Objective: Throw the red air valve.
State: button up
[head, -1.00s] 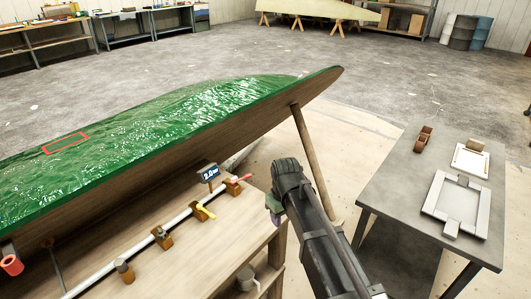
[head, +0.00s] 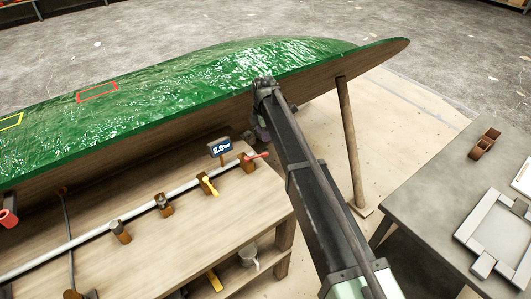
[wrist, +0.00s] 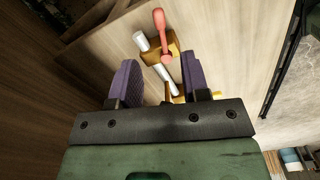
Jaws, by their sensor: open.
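The red air valve (head: 257,156) is a red lever on a brown block at the right end of a white pipe (head: 90,236), on the wooden bench beside the green hull. In the wrist view the red lever (wrist: 160,28) lies beyond my fingertips, over an orange-brown block, at a slight angle to the pipe. My gripper (wrist: 158,68) is open and empty, its purple fingers apart on either side of the pipe's line in that view. It appears above and close to the valve, not touching it. In the head view my arm hides most of the fingers.
A yellow-handled valve (head: 208,184) and more pipe fittings sit left of the red one. A gauge sign reading 2.0 (head: 221,147) stands just behind. The green hull (head: 200,80) overhangs the bench. A wooden prop (head: 350,140) and grey table (head: 440,180) are at right.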

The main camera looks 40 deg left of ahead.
aim_at(265, 153)
notch_tip(265, 153, down, 10)
jog(key=b, duration=0.8)
jog(key=shift+w+b, duration=0.15)
jog(key=shift+b, duration=0.25)
jog(key=shift+r, duration=0.1)
jog(key=shift+r, duration=0.1)
jog(key=shift+c, duration=0.4)
grip_shut()
